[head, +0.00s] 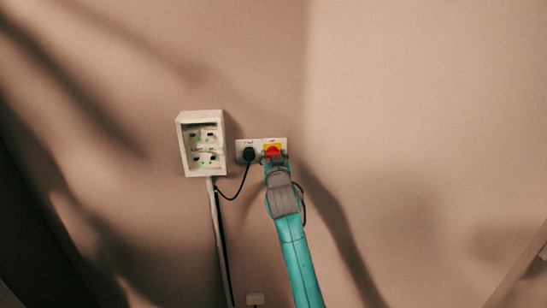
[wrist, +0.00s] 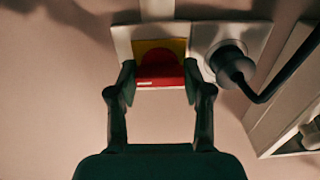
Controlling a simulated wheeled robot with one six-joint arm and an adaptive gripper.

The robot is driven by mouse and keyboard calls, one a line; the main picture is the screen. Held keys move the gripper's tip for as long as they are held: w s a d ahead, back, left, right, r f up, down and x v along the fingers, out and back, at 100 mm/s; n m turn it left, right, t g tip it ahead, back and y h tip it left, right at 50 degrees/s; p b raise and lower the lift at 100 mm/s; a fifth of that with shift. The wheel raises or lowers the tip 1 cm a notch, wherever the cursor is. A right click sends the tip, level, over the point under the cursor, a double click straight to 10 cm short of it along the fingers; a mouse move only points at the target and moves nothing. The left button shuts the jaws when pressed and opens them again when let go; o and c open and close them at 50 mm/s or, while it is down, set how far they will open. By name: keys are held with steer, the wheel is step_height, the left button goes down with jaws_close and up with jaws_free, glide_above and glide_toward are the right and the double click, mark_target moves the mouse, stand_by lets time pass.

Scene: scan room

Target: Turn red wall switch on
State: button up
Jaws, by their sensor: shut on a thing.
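The red wall switch (head: 272,151) sits on a yellow backing in a pale wall plate, beside a black plug. In the wrist view the red switch (wrist: 160,68) lies between my two gripper fingers, with yellow showing around its upper part. My gripper (head: 274,160) is at the switch in the head view and covers its lower part. In the wrist view my gripper (wrist: 158,84) has one finger on each side of the red piece, shut on it.
A black plug (head: 249,154) with a hanging cable is right beside the switch; it also shows in the wrist view (wrist: 231,65). A white socket box (head: 181,146) juts from the wall to the left. The wall to the right is bare.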

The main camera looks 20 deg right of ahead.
steer(key=shift+f, duration=0.1)
stand_by(0.3)
steer(key=o, duration=1.2)
steer(key=shift+c, duration=0.2)
steer(key=v, duration=1.2)
